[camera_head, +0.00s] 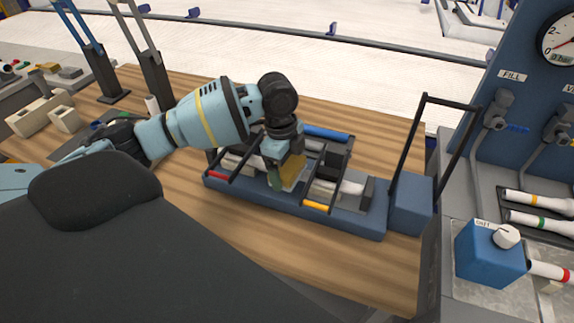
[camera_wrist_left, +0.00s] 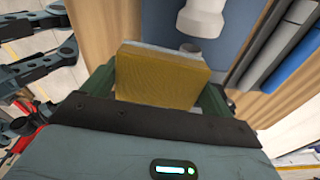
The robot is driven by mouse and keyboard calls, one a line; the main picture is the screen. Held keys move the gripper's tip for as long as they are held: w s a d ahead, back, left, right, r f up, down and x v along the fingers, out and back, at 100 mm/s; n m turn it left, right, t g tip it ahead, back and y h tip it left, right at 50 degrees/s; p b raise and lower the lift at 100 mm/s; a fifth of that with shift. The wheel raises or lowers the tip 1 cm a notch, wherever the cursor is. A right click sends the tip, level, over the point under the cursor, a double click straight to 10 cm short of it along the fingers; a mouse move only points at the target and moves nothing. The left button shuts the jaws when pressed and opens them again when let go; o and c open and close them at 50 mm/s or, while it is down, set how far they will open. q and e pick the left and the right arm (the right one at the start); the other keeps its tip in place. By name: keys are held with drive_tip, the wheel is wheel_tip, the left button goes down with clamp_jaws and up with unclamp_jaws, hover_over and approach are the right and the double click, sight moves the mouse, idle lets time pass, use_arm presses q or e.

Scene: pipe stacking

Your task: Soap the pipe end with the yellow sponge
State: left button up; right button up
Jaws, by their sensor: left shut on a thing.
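My left gripper (camera_head: 284,172) is over the blue rack (camera_head: 335,217), its green fingers pointing down. It is shut on the yellow sponge (camera_head: 295,174). In the left wrist view the sponge (camera_wrist_left: 160,80) sits between the green fingers, with a pale backing along its far edge. A white pipe (camera_head: 350,187) lies in the rack, partly hidden by the gripper and sponge. In the left wrist view a white pipe end (camera_wrist_left: 203,16) shows just beyond the sponge; I cannot tell whether they touch. My right gripper does not show.
The rack has black bars with red, blue and orange sections, and a tall black handle (camera_head: 447,101) at its right end. A blue panel with a gauge (camera_head: 562,43) and a blue box (camera_head: 488,252) stand at right.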

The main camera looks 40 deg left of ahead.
use_arm(q)
drive_tip(key=shift+f, duration=0.4)
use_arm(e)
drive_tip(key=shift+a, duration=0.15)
use_arm(q)
drive_tip(key=shift+f, duration=0.3)
idle(0.3)
drive_tip(key=shift+w, duration=0.15)
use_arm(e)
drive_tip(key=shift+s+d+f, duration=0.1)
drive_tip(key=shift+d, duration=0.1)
use_arm(q)
drive_tip(key=shift+w+a, duration=0.15)
drive_tip(key=shift+w, duration=0.5)
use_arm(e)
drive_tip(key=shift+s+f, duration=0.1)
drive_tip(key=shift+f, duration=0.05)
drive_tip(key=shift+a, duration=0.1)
use_arm(q)
drive_tip(key=shift+s, duration=0.3)
drive_tip(key=shift+s+p, duration=0.5)
drive_tip(key=shift+s, duration=0.05)
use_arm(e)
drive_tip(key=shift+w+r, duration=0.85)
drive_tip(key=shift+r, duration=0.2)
use_arm(q)
drive_tip(key=shift+w, duration=0.15)
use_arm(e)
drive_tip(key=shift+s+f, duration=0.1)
